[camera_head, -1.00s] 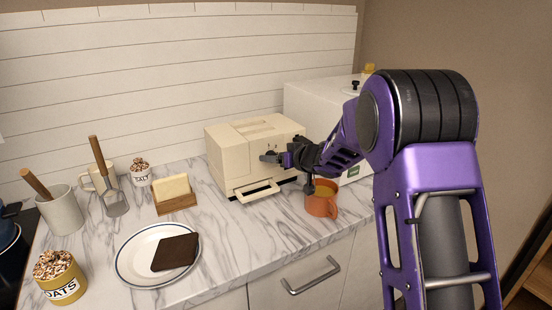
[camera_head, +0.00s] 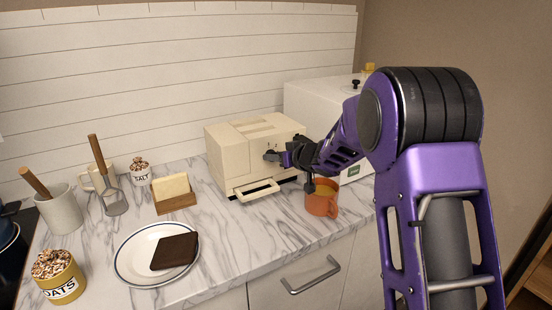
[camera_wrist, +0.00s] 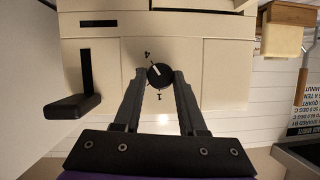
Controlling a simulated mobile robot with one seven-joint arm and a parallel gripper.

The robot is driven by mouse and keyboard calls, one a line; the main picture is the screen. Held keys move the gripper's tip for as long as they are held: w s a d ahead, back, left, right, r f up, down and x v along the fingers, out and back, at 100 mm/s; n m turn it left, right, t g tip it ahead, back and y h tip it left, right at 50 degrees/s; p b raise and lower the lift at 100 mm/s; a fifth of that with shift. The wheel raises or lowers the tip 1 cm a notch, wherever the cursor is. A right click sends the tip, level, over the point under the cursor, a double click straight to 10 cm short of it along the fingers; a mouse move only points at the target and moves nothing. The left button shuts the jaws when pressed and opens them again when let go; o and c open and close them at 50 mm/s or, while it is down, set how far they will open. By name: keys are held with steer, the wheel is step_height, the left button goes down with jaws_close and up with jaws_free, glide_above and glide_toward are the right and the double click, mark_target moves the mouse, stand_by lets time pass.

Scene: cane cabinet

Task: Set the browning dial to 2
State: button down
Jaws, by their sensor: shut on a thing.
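The cream toaster (camera_head: 232,160) stands on the marble counter. Its round black browning dial (camera_wrist: 159,76) is on the front face, with a white pointer line and printed marks "4" and "1" near it. In the wrist view, which looks upside down, the pointer aims up and left, toward the 4. My gripper (camera_wrist: 160,80) is shut on the dial, one finger on each side. In the head view my gripper (camera_head: 276,156) is at the toaster's front, and it hides the dial. Other dial marks cannot be made out.
An orange mug (camera_head: 321,197) stands below my wrist, close to the arm. A tray handle (camera_head: 258,189) juts from the toaster's lower front. A black lever (camera_wrist: 73,106) sticks out beside the dial. A plate (camera_head: 128,262) with dark toast lies at front left.

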steer(key=n+b, duration=0.1)
steer(key=b, duration=0.1)
steer(key=n+t+h+b, duration=0.1)
steer(key=b, duration=0.1)
steer(key=shift+s+a+f+h, duration=0.15)
steer(key=shift+a+f+h, duration=0.05)
steer(key=shift+f+h, duration=0.1)
steer(key=n+t+h+b, duration=0.1)
steer(key=n, duration=0.3)
steer(key=n+t+h, duration=0.1)
steer(key=n+t, duration=0.1)
steer(key=n, duration=0.2)
steer(key=n+t+h+b, duration=0.1)
steer(key=n+t, duration=0.1)
steer(key=n, duration=0.1)
steer(key=shift+s+a+f+n+b, duration=0.1)
steer(key=shift+s+a+n+b, duration=0.1)
steer(key=shift+a+n+b, duration=0.15)
steer(key=shift+d+t, duration=0.1)
steer(key=shift+t, duration=0.2)
steer(key=shift+c, duration=2.3)
jaws_free()
